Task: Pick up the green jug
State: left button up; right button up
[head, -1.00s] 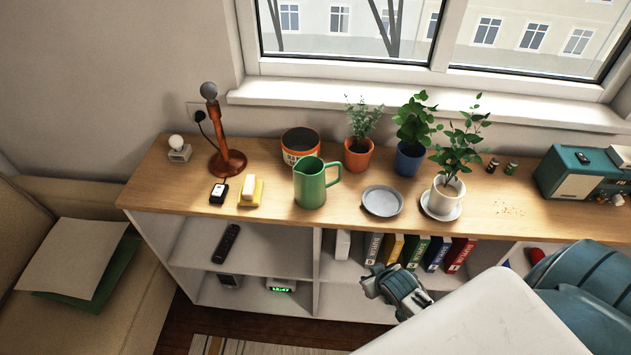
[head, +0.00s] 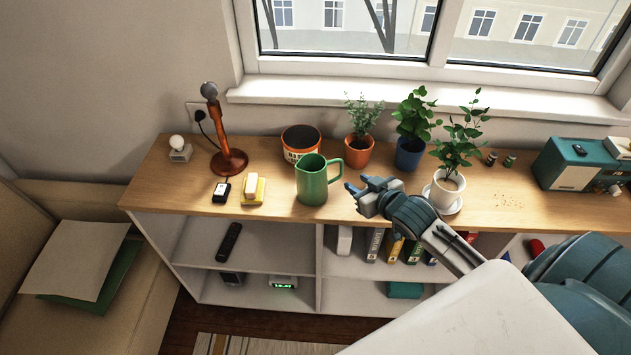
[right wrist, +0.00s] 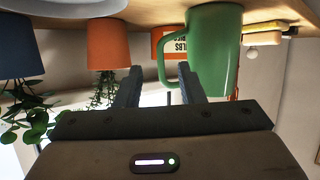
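The green jug (head: 312,185) stands upright on the wooden shelf top, its handle pointing right. My right gripper (head: 357,185) is just right of the jug in the head view, its fingers pointing at the handle side. In the right wrist view, which looks upside down, the fingers (right wrist: 158,87) are apart with nothing held. The jug (right wrist: 216,50) is ahead and to the right there; its handle lies beyond the gap, partly hidden by one finger. I cannot tell whether a finger touches it. My left gripper is not in view.
An orange-banded pot (head: 301,145) and potted plants (head: 359,153) stand behind. A white pot (head: 446,190) stands right of my gripper.

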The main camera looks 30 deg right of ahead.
jog(key=x, duration=0.5)
jog(key=shift+w+p, duration=0.3)
jog(key=shift+p, duration=0.05)
jog(key=shift+w, duration=0.25)
jog(key=p+x, duration=0.2)
jog(key=x, duration=0.2)
jog(key=shift+w+a+f, duration=0.1)
jog(key=shift+w+f, duration=0.1)
jog(key=shift+w, duration=0.1)
jog(key=shift+s, duration=0.1)
jog(key=shift+c, duration=0.4)
grip_shut()
jog(key=shift+r, duration=0.1)
